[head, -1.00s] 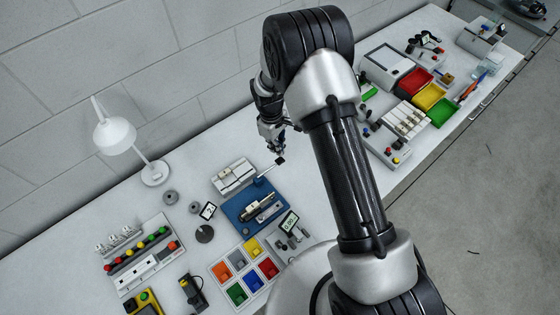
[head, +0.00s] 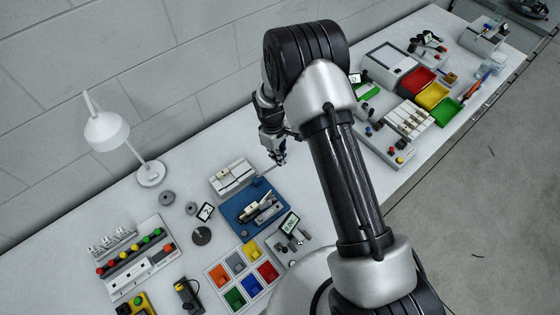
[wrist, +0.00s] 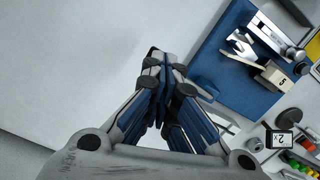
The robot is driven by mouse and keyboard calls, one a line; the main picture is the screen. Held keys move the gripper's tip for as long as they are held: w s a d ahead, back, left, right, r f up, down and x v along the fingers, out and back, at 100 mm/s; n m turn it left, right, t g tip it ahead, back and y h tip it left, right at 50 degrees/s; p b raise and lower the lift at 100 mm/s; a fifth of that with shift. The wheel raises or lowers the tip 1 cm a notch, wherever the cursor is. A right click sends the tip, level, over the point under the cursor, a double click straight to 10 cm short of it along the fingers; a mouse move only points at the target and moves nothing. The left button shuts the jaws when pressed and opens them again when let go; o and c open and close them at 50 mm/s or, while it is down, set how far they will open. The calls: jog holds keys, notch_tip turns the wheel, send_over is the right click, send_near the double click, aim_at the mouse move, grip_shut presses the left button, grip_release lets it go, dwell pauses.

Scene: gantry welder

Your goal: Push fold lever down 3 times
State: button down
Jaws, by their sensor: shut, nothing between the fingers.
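My gripper (head: 280,163) is shut and empty, pointing down beyond the right end of the pale grey bench device (head: 232,177). A thin pale rod, apparently the fold lever (head: 268,169), runs from near that device and the blue plate toward my fingertips. Its dark tip is hidden or merged with my fingers in the head view, so I cannot tell whether they touch. In the wrist view my closed fingers (wrist: 165,62) fill the middle, and I cannot make out the lever behind them.
The blue plate (head: 239,222) with a metal fixture stands just in front, and its corner shows at right in the wrist view (wrist: 212,62). A colored bin tray (head: 207,272) is nearer. A white lamp (head: 108,132) stands left. The bench behind my gripper is bare.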

notch_tip(320, 180, down, 2)
jog(key=shift+b, duration=0.4)
jog(key=shift+r, duration=0.2)
jog(key=shift+w+a+r+b, duration=0.25)
jog(key=shift+w+a, duration=0.2)
jog(key=shift+a, duration=0.2)
jog(key=shift+w+a+r+b, duration=0.1)
jog(key=shift+w+a+r, duration=0.15)
jog(key=shift+w+a, duration=0.3)
jog(key=shift+s, duration=0.1)
notch_tip(320, 180, up, 12)
jog(key=a, duration=0.1)
jog(key=shift+w, duration=0.45)
